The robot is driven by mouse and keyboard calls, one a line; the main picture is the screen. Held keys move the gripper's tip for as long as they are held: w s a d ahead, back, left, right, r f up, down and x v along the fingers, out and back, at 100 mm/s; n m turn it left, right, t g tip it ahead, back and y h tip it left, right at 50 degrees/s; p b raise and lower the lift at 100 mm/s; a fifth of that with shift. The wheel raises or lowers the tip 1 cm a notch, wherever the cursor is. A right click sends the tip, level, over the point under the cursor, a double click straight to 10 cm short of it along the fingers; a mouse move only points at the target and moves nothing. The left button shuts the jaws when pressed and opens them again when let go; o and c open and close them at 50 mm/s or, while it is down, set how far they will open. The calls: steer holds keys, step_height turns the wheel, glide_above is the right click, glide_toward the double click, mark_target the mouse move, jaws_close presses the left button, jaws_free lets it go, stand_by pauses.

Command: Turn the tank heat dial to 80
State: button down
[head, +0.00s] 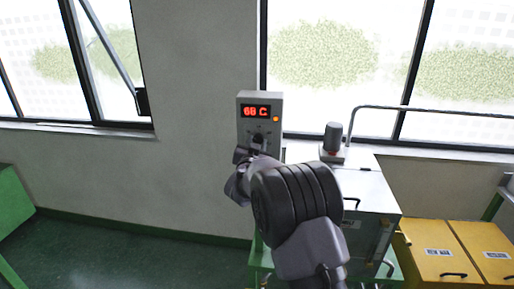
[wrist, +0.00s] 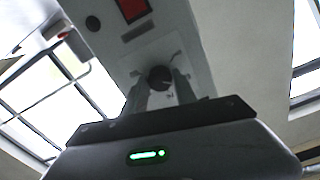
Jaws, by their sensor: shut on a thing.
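The heat control box (head: 246,101) is a grey panel in front of the wall between the windows. Its red display (head: 256,112) reads what looks like 68 C, and an orange light (head: 276,119) glows beside it. The black dial (wrist: 160,77) sits below the display; in the head view it is mostly hidden by my gripper. My gripper (wrist: 161,86) reaches the dial from the front, one finger on each side, and is shut on it. In the wrist view the box appears tilted and its display (wrist: 132,9) is not readable.
A metal tank cabinet (head: 367,190) with a dark cylinder (head: 332,137) on top and a bent rail (head: 420,109) stands right of the box. Yellow bins (head: 438,248) stand at the lower right. Green floor (head: 110,260) is open at the left.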

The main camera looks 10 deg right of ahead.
steer(key=m+b, duration=0.2)
steer(key=b, duration=0.1)
steer(key=m+b, duration=0.2)
steer(key=b, duration=0.2)
steer(key=m+b, duration=0.2)
steer(key=b, duration=0.2)
steer(key=shift+f+m, duration=0.25)
steer(key=shift+m, duration=0.15)
steer(key=m+b, duration=0.3)
steer(key=shift+r+m+b, duration=0.1)
steer(key=shift+m+b, duration=0.2)
steer(key=shift+b, duration=0.05)
steer(key=m+b, duration=0.4)
steer(key=m, duration=0.2)
steer(key=m+b, duration=0.3)
steer(key=m, duration=0.3)
steer(key=shift+r, duration=0.15)
steer(key=shift+m, duration=0.4)
